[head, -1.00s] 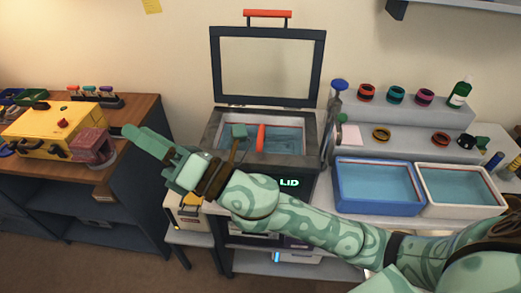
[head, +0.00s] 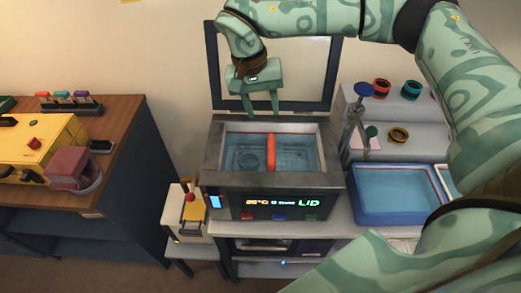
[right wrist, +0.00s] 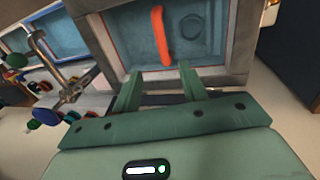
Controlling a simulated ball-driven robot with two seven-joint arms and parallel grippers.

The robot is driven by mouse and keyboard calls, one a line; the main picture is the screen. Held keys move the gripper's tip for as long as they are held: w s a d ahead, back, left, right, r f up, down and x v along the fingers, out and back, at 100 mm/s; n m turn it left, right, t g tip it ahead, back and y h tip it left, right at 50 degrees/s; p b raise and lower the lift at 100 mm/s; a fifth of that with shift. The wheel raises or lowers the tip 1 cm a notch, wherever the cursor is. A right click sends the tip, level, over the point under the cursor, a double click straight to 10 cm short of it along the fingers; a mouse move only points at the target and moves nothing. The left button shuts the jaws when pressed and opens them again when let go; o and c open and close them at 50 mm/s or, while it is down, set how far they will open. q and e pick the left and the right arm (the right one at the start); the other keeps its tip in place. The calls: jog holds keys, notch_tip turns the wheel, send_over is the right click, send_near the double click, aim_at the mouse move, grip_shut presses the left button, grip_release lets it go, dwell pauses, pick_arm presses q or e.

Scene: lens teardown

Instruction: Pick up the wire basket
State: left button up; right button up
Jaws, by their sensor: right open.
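The wire basket shows mainly as an orange-red handle bar (head: 270,152) across the middle of the open cleaner tank (head: 213,160); its mesh is hard to make out in the blue liquid. The handle also shows in the right wrist view (right wrist: 160,35). My right gripper (head: 261,110) is open and empty, fingers pointing down, above the tank's back edge and behind the handle. In the right wrist view its two fingertips (right wrist: 160,75) are apart, near the tank rim and the handle's near end, not around it. My left gripper is not in view.
The tank's raised lid (head: 331,75) stands behind my right gripper. A blue tray (head: 400,218) and a pillar-like stand (head: 352,130) are to the right. A wooden-topped bench (head: 115,125) with a yellow case (head: 30,145) is at left. A small side stand (head: 185,225) is left of the tank.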

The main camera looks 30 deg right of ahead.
jog(key=b, duration=0.1)
send_over(271, 147)
jog(key=f, duration=0.7)
jog(key=shift+s+a+f, duration=0.25)
jog(key=shift+s+a, duration=0.05)
jog(key=shift+a, duration=0.1)
jog(key=x, duration=0.3)
jog(key=shift+w+f+b, duration=0.3)
jog(key=shift+f+b, duration=0.05)
jog(key=shift+b, duration=0.05)
jog(key=x, duration=0.2)
jog(key=w+x, duration=0.1)
jog(key=x, duration=0.1)
jog(key=shift+f+b, duration=0.2)
jog(key=shift+b, duration=0.2)
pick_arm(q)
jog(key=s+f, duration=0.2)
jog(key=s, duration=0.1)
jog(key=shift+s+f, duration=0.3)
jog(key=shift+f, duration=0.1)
pick_arm(e)
jog(key=shift+s, duration=0.15)
jog(key=shift+a, duration=0.1)
grip_shut()
